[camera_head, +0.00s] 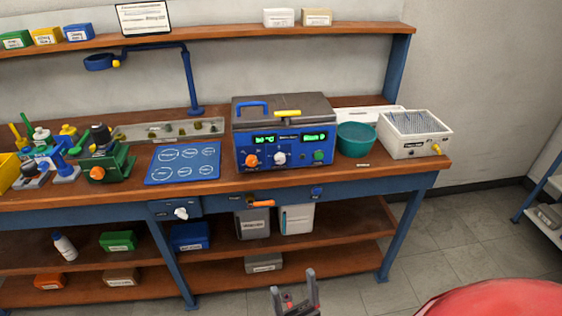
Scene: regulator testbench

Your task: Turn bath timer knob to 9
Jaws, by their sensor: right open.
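The bath (284,108) is a grey-topped box with a blue front panel, standing on the wooden bench. Its panel has two green displays and a row of knobs below them: an orange knob (252,160), a white knob (280,158) and a green knob (318,155). The labels are too small to read, so I cannot tell which one is the timer knob or its setting. My right gripper (294,283) is at the bottom of the view, open and empty, well in front of and below the bench top. My left gripper does not show.
A teal bowl (357,139) and a white rack box (414,134) stand right of the bath. A blue mat (183,162) and a green device (105,160) lie left. An orange handle (262,203) juts from the bench front. A red rounded thing (492,299) fills the lower right corner.

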